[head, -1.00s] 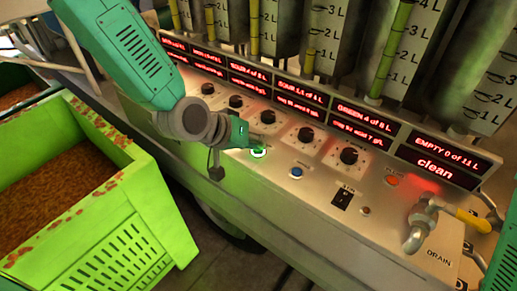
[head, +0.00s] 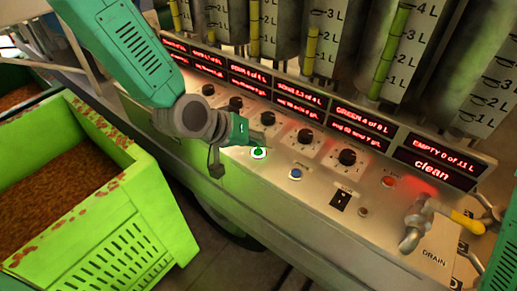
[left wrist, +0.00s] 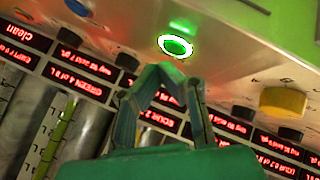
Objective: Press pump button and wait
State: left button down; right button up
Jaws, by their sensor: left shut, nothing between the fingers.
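The green lit button (head: 258,153) with a bright ring is on the sloping control panel (head: 310,175), among knobs. My left gripper (head: 262,141) is shut and empty, its tip just behind the button in the head view. Whether it touches is not clear there. In the left wrist view the green button (left wrist: 176,46) glows just beyond the closed fingertips (left wrist: 160,68), with a small gap in the picture. Red displays (head: 290,92) on the panel read several liquid amounts; one reads "EMPTY 0 of 11 L, clean".
A blue button (head: 295,174), a red-orange button (head: 389,181) and several black knobs (head: 347,157) lie nearby on the panel. Marked tanks (head: 400,50) rise behind. A tap (head: 415,228) sits at right. A green crate (head: 130,235) stands at left.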

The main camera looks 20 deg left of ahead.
pick_arm(q)
jog(key=shift+r, duration=0.1)
jog(key=shift+r+p, duration=2.2)
jog(key=shift+r, duration=0.2)
notch_tip(320, 180, up, 10)
jog(key=p, duration=0.8)
jog(key=shift+p, duration=0.4)
jog(key=g+y+b, duration=0.3)
jog(key=b, duration=0.5)
send_near(257, 152)
jog(key=s+a+f, duration=0.3)
jog(key=s+f, duration=0.5)
jog(key=f, duration=0.4)
jog(key=s+a+f+m+g+y+b, duration=0.1)
jog(key=s+a+f+b, duration=0.2)
jog(key=s+f, duration=0.4)
jog(key=s+a+f+m+g+y+b, duration=0.1)
jog(key=s+a+f+g+b, duration=0.1)
jog(key=s+a+f, duration=0.3)
jog(key=s+f+b, duration=0.1)
jog(key=s+f, duration=0.1)
jog(key=s, duration=0.2)
jog(key=shift+s+a+f+g+y, duration=0.15)
jog(key=shift+a+f+g+y, duration=0.15)
jog(key=shift+f, duration=0.1)
